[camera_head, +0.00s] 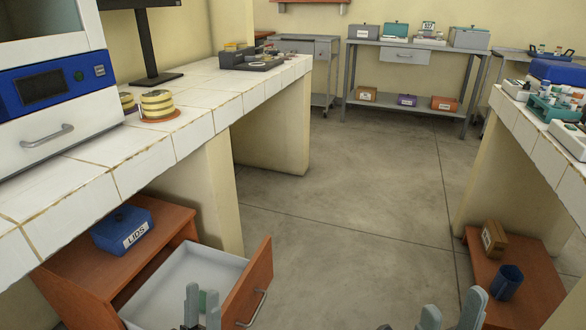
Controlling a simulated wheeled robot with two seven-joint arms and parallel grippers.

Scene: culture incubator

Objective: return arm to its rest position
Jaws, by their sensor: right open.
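My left gripper (202,300) shows at the bottom edge, in front of the open white drawer (170,285). Its two grey fingertips point up, and a small green thing (203,296) shows between or behind them. I cannot tell whether the fingers touch it. My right gripper (452,308) is at the bottom edge, right of the middle, over the floor. Its grey fingers are apart with nothing seen between them. Both arms are mostly out of the picture.
The drawer's brown front (250,284) sticks out beside my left gripper. A blue LIDS box (122,230) sits on the cabinet. The tiled bench (200,105) is at left, another bench (540,150) at right. A low brown shelf (535,290) stands right. The middle floor (345,205) is clear.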

